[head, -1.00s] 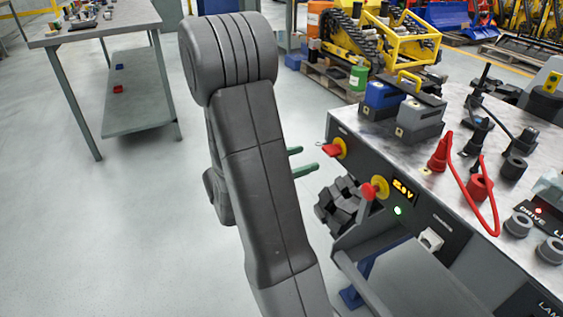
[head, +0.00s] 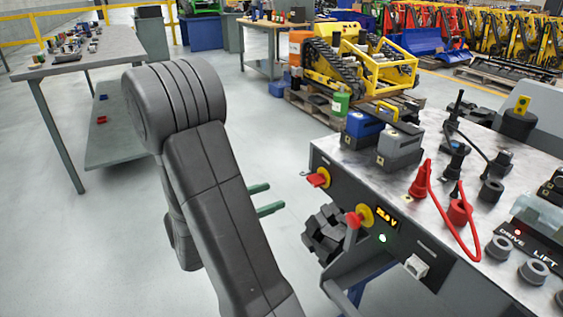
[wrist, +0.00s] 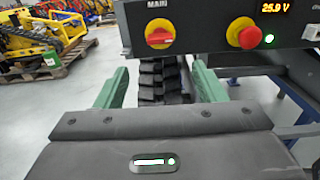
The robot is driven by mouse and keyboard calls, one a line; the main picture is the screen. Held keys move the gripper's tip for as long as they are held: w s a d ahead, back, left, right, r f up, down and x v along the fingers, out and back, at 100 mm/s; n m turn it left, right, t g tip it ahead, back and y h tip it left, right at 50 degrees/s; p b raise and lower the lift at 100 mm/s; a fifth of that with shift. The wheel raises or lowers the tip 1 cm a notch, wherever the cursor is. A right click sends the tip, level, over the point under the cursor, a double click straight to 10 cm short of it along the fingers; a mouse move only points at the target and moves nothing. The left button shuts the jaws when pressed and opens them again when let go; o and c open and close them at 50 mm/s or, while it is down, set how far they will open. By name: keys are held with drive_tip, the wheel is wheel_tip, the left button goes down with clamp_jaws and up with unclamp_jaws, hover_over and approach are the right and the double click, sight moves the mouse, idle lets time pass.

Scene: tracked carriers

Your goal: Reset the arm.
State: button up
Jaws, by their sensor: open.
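My arm stands in the middle of the head view, its dark grey links hiding part of the floor behind. My gripper (head: 266,199) has green fingers that show just right of the arm, in front of the bench. In the wrist view my gripper (wrist: 160,88) is open, its two green fingers wide apart with nothing held. Beyond them are a black ribbed tyre or track (wrist: 163,80), a red rotary switch marked MAIN (wrist: 160,36) and a red knob on yellow (wrist: 243,33). The fingers appear apart from these.
The control bench (head: 455,215) stands at the right with red plugs, a red cable (head: 452,215) and blue and grey blocks on top. Its display reads about 25 V. A grey table (head: 60,65) stands at the left. A yellow tracked machine (head: 350,60) sits behind. Floor between is clear.

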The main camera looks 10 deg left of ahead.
sight(310, 182)
drive_tip(key=shift+d, duration=0.1)
drive_tip(key=b+x, duration=0.3)
drive_tip(key=x, duration=1)
drive_tip(key=shift+w+d, duration=0.25)
